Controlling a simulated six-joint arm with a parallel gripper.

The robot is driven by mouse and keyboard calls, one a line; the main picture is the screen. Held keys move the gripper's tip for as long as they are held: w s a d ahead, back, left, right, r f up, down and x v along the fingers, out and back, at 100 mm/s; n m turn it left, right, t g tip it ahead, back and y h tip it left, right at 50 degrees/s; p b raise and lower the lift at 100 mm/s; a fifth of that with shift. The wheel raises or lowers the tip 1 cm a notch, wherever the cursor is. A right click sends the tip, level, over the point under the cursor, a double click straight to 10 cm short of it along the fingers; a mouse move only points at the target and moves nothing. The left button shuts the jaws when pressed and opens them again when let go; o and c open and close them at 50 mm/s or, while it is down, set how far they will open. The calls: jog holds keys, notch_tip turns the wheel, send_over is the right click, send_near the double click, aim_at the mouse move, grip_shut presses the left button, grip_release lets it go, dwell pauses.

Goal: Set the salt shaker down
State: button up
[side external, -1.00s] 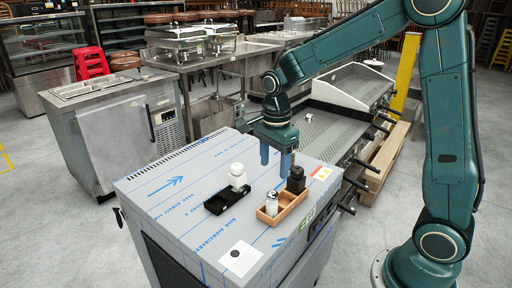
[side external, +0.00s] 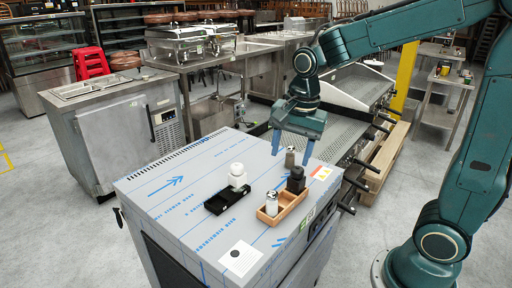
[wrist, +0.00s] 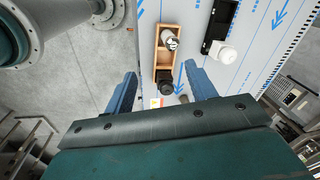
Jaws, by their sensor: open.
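A small shaker with a silver top (side external: 271,203) stands upright in the front compartment of the wooden caddy (side external: 268,219); it also shows in the wrist view (wrist: 169,40). I take it to be the salt shaker, but cannot be sure. A black grinder-like container (side external: 296,180) stands at the caddy's other end (wrist: 165,80). A grey-olive container (side external: 290,157) stands just behind it and is partly hidden. My gripper (side external: 292,154) is open above the back right of the worktop. Its fingers (wrist: 158,85) are wide apart, with nothing held between them.
A white bottle (side external: 237,175) stands at the black tray (side external: 216,204), left of the caddy. The metal worktop (side external: 165,205) is clear on its left. A griddle (side external: 330,135) adjoins behind.

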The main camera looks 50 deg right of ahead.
jog(key=s+a+r+n+t, duration=0.1)
jog(key=s+r+n+t, duration=0.1)
jog(key=s+n, duration=0.5)
jog(key=s+a+r+n+t, duration=0.1)
jog(key=s+r+n+t, duration=0.1)
jog(key=s+n, duration=0.5)
jog(key=shift+s+r+n, duration=0.35)
jog(key=shift+n, duration=0.05)
